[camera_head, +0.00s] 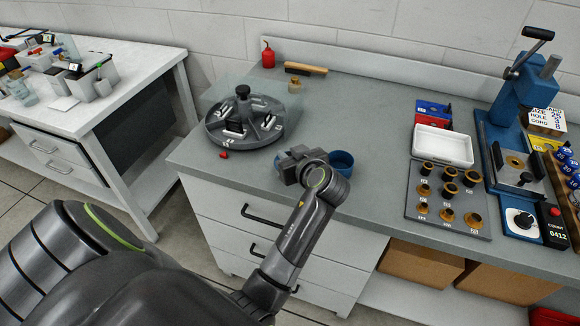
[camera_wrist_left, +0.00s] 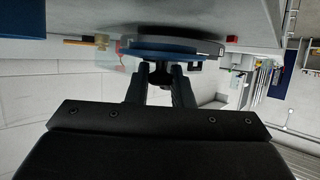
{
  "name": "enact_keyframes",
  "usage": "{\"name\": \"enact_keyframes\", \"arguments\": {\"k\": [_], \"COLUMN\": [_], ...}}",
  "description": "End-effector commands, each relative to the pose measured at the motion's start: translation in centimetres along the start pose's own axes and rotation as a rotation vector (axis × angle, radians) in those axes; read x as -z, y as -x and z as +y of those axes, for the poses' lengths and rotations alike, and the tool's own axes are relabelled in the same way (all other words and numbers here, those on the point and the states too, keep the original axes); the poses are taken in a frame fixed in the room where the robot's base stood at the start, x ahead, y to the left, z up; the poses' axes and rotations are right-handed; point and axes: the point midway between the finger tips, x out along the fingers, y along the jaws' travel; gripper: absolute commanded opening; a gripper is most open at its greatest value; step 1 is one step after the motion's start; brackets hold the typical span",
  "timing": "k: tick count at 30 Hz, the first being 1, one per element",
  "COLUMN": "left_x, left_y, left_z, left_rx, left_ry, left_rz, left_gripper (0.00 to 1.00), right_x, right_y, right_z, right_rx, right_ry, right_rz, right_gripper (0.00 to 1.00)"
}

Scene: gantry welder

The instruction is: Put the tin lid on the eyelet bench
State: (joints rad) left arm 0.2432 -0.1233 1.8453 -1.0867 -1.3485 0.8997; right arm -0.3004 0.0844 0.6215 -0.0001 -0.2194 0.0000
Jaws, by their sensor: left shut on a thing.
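The eyelet bench (camera_head: 375,110) is a grey-topped workbench with drawers. My left gripper (camera_head: 298,165) is over its front edge area, and its fingers show in the left wrist view (camera_wrist_left: 161,78). They are shut on a dark knob-like part of a blue round piece, which I take as the tin lid (camera_wrist_left: 158,50). My right gripper is not in view.
A round grey divided tray (camera_head: 245,135) stands behind left, with a small red piece (camera_head: 223,154) before it. A white tray (camera_head: 442,146), a board of brass fittings (camera_head: 448,200) and a blue press (camera_head: 525,90) stand right. Bare benchtop lies between.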

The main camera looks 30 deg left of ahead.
Motion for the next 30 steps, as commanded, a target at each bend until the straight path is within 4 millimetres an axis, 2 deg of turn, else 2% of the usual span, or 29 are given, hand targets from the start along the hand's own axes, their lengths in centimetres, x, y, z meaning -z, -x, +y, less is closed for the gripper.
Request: {"name": "enact_keyframes", "arguments": {"k": [9, 20, 21, 24, 26, 30], "left_x": [-3.5, -4.0, -4.0, -3.9, -3.9, -3.9], "left_y": [-1.4, -1.6, -1.6, -1.6, -1.6, -1.6], "left_z": [0.0, 0.0, 0.0, 0.0, 0.0, 0.0], "left_rx": [-0.002, -0.003, -0.003, -0.003, -0.002, -0.002], "left_ry": [-0.002, 0.0, 0.0, 0.0, 0.0, 0.0], "left_rz": [-0.001, 0.0, 0.0, 0.0, 0.0, 0.0], "left_gripper": [0.0, 0.0, 0.23, 0.36, 0.42, 0.42], "right_x": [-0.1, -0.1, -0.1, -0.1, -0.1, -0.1], "right_y": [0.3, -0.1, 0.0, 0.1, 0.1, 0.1], "right_z": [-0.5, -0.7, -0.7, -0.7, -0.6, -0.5], "right_rx": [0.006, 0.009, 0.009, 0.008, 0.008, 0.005], "right_ry": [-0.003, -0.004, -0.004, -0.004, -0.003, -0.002], "right_rz": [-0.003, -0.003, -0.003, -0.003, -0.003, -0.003], "right_gripper": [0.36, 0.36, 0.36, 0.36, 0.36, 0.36]}}
